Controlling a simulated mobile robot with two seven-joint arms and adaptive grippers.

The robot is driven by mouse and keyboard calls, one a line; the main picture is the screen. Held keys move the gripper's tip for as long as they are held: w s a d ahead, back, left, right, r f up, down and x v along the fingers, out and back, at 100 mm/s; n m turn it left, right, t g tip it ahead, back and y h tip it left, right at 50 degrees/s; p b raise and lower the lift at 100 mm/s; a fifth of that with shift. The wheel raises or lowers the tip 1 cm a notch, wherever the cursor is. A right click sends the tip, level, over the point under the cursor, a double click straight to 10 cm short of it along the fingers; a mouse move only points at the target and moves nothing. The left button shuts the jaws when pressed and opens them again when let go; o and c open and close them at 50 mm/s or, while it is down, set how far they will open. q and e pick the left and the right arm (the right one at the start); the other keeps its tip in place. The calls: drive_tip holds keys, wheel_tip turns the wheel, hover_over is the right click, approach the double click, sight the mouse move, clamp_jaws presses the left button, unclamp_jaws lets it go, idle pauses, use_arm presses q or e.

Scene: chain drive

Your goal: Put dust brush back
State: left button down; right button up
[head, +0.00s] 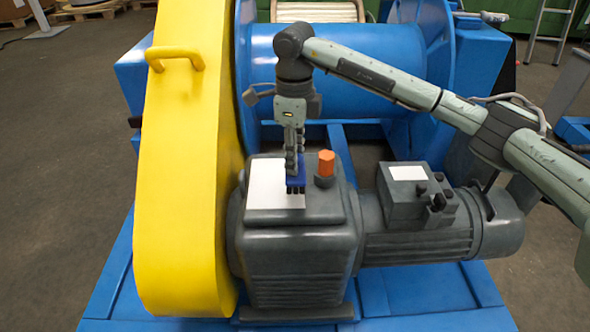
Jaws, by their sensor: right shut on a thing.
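My right gripper (294,158) points down over the grey gearbox (300,284). It is shut on the dust brush (296,184), a small blue block with dark bristles at its lower edge. The bristles are over the white plate (262,186) on top of the gearbox. I cannot tell whether they touch the plate or hang just above it. The gripper's fingers hide the top of the brush. My left gripper is not in view.
An orange cap (326,163) stands close to the right of the brush. The yellow chain guard (185,190) with a handle (175,56) rises on the left. The motor (420,230) lies right, and the blue drum (345,70) is behind.

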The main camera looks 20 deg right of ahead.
drive_tip(key=shift+f, duration=2.05)
drive_tip(key=shift+f, duration=0.1)
drive_tip(key=o, duration=1)
wheel_tip(320, 180, up, 12)
drive_tip(key=shift+r, duration=0.15)
